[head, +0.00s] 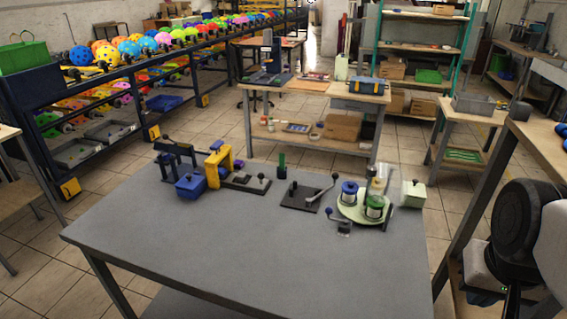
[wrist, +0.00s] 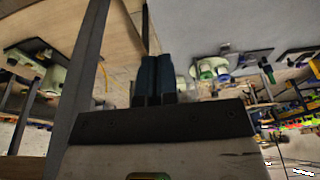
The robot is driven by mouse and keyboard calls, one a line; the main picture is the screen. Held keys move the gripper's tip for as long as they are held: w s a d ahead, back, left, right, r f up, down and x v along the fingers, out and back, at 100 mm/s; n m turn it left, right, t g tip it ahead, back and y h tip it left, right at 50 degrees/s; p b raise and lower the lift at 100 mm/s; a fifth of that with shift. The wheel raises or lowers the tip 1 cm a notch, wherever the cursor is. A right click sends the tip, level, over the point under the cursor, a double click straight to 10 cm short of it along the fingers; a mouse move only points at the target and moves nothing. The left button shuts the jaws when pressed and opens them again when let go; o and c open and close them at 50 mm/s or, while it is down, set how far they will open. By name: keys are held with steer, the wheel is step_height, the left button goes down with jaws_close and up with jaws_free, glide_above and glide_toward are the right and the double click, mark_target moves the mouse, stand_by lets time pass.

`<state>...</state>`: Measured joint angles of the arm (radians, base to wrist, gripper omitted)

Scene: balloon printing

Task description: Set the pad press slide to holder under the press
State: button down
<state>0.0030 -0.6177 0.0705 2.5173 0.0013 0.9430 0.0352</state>
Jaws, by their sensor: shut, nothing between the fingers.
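The pad press stands at the back left of the grey table in the head view. It has a yellow upright frame (head: 217,162), a dark base track (head: 246,182) reaching right and a blue box (head: 190,186) at its front left. Small grey and dark blocks sit on the track; which one is the slide, and the holder under the press, are too small to tell for sure. My gripper (wrist: 155,62) shows in the wrist view with its dark fingers together and empty, far from the press. It does not show in the head view.
Right of the press are a black plate with a lever (head: 302,196), a green post (head: 282,165), a round pale tray (head: 352,212) with blue and green spools, and a pale box (head: 413,194). The table's front (head: 240,260) is clear. A wooden-topped bench (head: 545,136) stands at right.

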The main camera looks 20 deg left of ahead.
steer(key=w+a+m+g+y, duration=0.1)
steer(key=w+a+m, duration=0.2)
steer(key=w+a, duration=0.55)
steer(key=w+a+r+m+y, duration=0.15)
steer(key=w+a, duration=0.25)
steer(key=w, duration=0.9)
steer(key=w+a+m+g+y, duration=0.1)
steer(key=w+a+m+y, duration=0.15)
steer(key=w+a, duration=0.6)
steer(key=w+a+f+m+g+y, duration=0.1)
steer(key=w+a+f+m, duration=0.3)
steer(key=w+a+f, duration=0.4)
steer(key=w+a+f+m+g+y, duration=0.1)
steer(key=w+a+f+m, duration=0.3)
steer(key=w+a+f, duration=0.5)
steer(key=shift+w+a+f+y, duration=0.3)
steer(key=shift+w+a, duration=2.4)
steer(key=shift+w, duration=1.45)
steer(key=shift+a+f, duration=0.1)
steer(key=x, duration=0.9)
steer(key=shift+s+a, duration=0.1)
steer(key=a, duration=0.1)
steer(key=a+f, duration=0.1)
steer(key=shift+s+a, duration=0.3)
steer(key=shift+a, duration=0.05)
steer(key=shift+s+a+f, duration=0.15)
steer(key=shift+a, duration=0.6)
